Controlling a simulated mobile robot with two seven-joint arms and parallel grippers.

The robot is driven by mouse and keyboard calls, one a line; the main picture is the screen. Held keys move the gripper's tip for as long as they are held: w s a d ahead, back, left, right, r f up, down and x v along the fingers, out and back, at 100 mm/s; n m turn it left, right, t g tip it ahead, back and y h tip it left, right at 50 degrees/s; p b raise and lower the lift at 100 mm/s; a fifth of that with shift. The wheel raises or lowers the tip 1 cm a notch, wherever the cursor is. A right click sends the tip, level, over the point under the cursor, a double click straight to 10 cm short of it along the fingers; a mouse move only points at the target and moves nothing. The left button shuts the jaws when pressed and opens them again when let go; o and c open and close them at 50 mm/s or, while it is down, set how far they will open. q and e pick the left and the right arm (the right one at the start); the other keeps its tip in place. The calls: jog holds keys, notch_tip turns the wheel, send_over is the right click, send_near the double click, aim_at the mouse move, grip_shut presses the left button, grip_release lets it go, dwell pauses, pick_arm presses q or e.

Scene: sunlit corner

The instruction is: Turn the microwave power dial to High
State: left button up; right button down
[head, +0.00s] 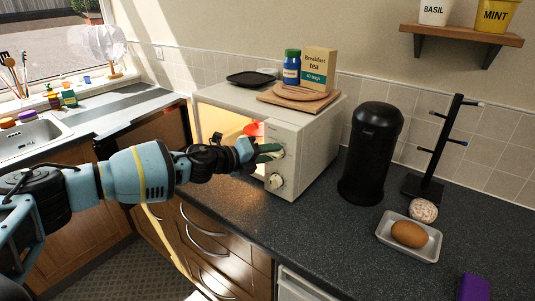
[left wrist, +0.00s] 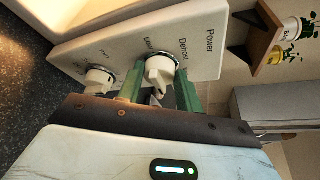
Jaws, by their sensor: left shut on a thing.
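The white microwave (head: 308,150) stands on the dark counter, its interior lit, with a red item (head: 252,129) inside. My left gripper (head: 268,152) is at the upper dial of its control panel. In the left wrist view the green fingers (left wrist: 158,82) are on either side of the white power dial (left wrist: 162,68) and shut on it. "Power", "Defrost" and "Low" print shows beside the dial; I cannot read the other marks or tell the exact setting. The lower dial (head: 275,181) is free, and also shows in the left wrist view (left wrist: 98,79). My right gripper is out of view.
A wooden board (head: 298,97), a tea box (head: 318,68) and a blue jar (head: 291,68) stand on the microwave. A black canister (head: 371,150) stands close to its right. Farther right are a mug tree (head: 438,150) and a white tray (head: 408,252) with a brown item.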

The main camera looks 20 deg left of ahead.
pick_arm(q)
jog(key=o, duration=1)
jog(key=v, duration=0.7)
jog(key=shift+s+a, duration=0.2)
jog(key=shift+s, duration=0.1)
